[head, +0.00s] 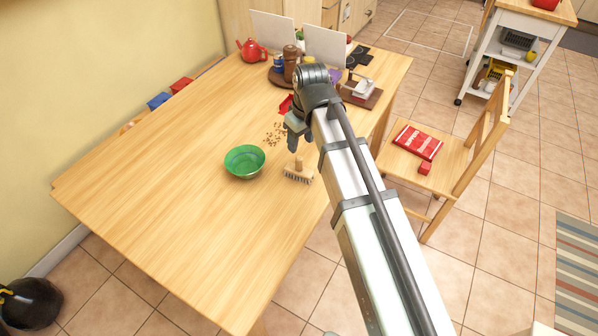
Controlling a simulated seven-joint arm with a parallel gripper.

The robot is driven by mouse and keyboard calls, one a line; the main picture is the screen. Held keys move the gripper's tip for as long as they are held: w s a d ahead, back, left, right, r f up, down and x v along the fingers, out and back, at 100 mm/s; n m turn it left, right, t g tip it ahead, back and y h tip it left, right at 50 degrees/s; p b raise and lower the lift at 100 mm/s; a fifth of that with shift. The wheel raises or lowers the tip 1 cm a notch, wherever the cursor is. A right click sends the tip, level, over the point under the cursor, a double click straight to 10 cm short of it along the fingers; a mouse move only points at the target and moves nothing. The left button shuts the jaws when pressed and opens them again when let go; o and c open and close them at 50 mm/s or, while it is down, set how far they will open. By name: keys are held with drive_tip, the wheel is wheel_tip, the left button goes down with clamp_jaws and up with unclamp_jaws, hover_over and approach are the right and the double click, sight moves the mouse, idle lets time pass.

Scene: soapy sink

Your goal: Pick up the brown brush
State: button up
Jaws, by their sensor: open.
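The brown brush (298,173) lies on the wooden table near its right edge, to the right of a green bowl. Its short wooden handle points up and its pale bristles are at the bottom. My gripper (293,146) hangs above the table just beyond the brush and appears apart from it. Its fingers are small and partly blurred into the wrist; they are open with nothing seen between them. My arm hides part of the table to the right.
A green bowl (244,161) stands left of the brush. Brown crumbs (275,133) and a partly hidden red item (286,105) lie behind. A red teapot (252,51), jars and white panels stand at the far end. A chair (440,165) is at the right. The table's near left is clear.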

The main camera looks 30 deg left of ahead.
sight(299, 158)
drive_tip(key=shift+w+a+f, duration=0.1)
drive_tip(key=shift+a+f, duration=0.1)
drive_tip(key=shift+f, duration=1.6)
drive_tip(key=shift+w+a+f, duration=0.15)
drive_tip(key=shift+a+f, duration=0.05)
drive_tip(key=shift+f, duration=1.6)
drive_tip(key=shift+w+a+f, duration=0.1)
drive_tip(key=shift+a+f, duration=0.1)
drive_tip(key=shift+f, duration=1.6)
clamp_jaws()
